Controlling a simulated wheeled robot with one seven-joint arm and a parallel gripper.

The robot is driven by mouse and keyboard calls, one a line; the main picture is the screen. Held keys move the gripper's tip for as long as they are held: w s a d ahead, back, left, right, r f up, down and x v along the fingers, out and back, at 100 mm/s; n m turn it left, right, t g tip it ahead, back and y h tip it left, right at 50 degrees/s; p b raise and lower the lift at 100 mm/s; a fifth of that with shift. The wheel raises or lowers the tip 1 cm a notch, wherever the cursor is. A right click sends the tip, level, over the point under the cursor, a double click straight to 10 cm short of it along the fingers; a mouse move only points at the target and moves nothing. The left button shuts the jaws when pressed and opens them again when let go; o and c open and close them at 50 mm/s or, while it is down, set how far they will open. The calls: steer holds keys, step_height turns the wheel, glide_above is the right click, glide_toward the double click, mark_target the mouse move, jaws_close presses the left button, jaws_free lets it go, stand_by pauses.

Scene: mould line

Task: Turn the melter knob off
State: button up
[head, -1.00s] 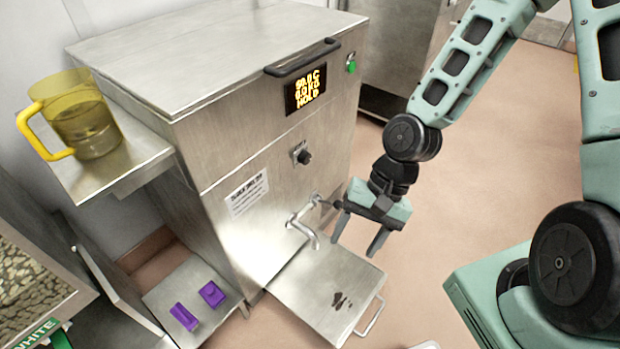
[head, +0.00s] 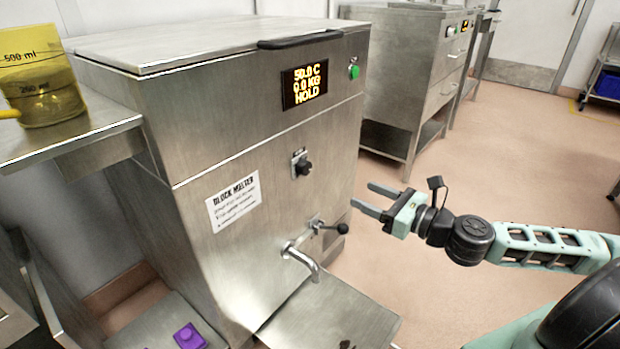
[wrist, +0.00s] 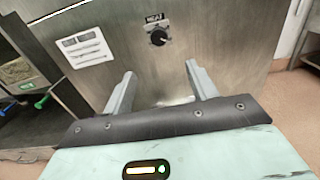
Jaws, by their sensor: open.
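The melter (head: 250,130) is a steel cabinet with a lit display reading 50.0 C, 0.0 KG, HOLD. Its black knob (head: 302,167) sits on a small plate on the front face, below the display. The knob also shows in the wrist view (wrist: 158,38), above and between my fingers. My gripper (head: 361,197) is open and empty, to the right of the knob and a little lower, its fingers pointing toward the melter front. It also shows in the wrist view (wrist: 160,80). The knob is clear of the fingers.
A spout (head: 303,262) with a black-handled tap (head: 330,228) juts out below the knob, above a steel shelf (head: 335,305). A yellow jug (head: 40,85) stands on a side shelf at left. A purple piece (head: 189,337) lies low left. Floor at right is clear.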

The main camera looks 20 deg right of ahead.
mark_target(308, 170)
steer(key=b+x, duration=0.2)
steer(key=x, duration=1.5)
steer(key=shift+a, duration=0.15)
steer(key=shift+s, duration=0.1)
steer(key=c, duration=1)
